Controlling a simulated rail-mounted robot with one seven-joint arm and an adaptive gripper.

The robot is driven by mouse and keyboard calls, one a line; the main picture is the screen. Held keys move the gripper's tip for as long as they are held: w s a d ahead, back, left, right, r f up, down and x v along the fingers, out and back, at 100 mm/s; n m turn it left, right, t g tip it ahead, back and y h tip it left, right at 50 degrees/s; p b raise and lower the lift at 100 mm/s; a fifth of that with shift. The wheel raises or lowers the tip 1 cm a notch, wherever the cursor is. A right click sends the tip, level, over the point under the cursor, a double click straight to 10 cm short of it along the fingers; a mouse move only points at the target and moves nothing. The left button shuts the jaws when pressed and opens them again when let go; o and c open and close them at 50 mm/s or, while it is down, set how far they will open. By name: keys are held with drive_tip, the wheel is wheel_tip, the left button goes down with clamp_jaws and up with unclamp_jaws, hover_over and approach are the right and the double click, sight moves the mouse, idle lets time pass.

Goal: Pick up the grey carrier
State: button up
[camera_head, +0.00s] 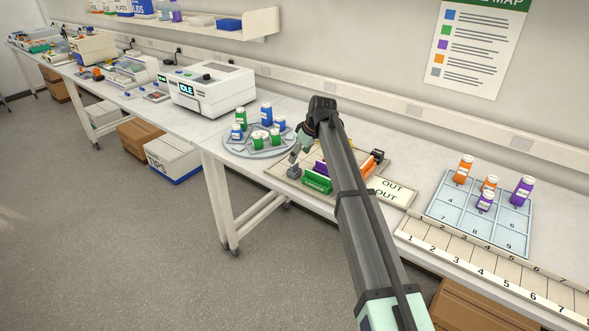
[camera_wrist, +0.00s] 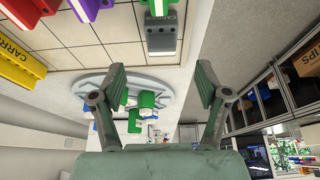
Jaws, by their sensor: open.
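The grey carrier (camera_head: 293,172) stands at the left front corner of the beige tiled mat (camera_head: 277,167). In the wrist view the grey carrier (camera_wrist: 161,38) is at the top centre, with part of a label showing. My gripper (camera_head: 298,153) is above that end of the mat, close to the carrier. In the wrist view my gripper (camera_wrist: 162,82) has its two fingers spread wide, with nothing held between them. The carrier lies beyond the fingertips in that picture, roughly centred across the gap.
A green carrier (camera_head: 317,184) and a purple carrier (camera_head: 320,168) stand on the same mat; red (camera_wrist: 25,12) and yellow (camera_wrist: 18,62) ones show too. A round rack (camera_head: 236,148) with green and blue bottles is left of the mat. An OUT card (camera_head: 391,190) lies right.

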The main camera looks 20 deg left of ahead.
sight(292, 168)
drive_tip(key=shift+p+x, duration=1.7)
drive_tip(key=shift+x, duration=2.7)
drive_tip(key=shift+s+a+r, duration=0.1)
drive_tip(key=c, duration=1.2)
